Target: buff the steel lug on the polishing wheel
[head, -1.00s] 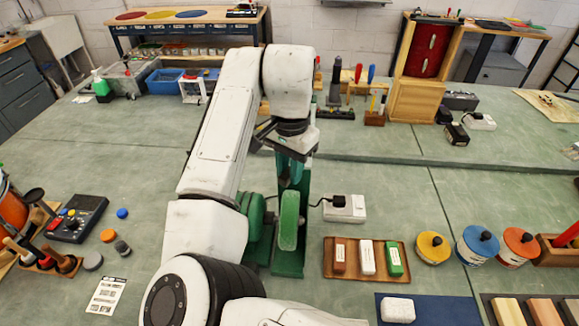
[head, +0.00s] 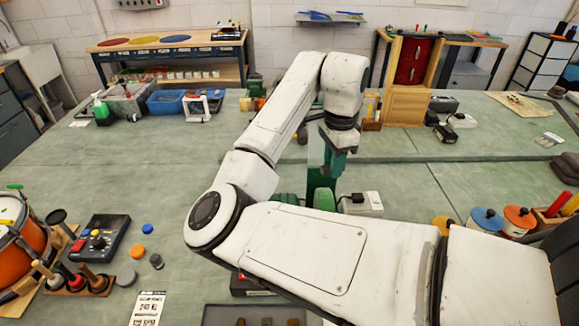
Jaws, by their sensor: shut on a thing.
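My gripper (head: 334,168) is at the centre of the head view, pointing down above the green polishing machine (head: 321,184). Its jaws are shut on the steel lug, but the lug is too small and too covered to make out. The machine stands on the bench behind my forearm, which hides its lower part. A rounded green part (head: 324,199) of it shows just above the forearm. I cannot tell whether the lug touches the wheel.
A white switch box (head: 361,204) stands right of the machine. Blue (head: 487,220) and orange (head: 519,219) lidded pots stand farther right. A black control box (head: 101,240) and an orange drum (head: 22,245) are at left. The left middle bench is clear.

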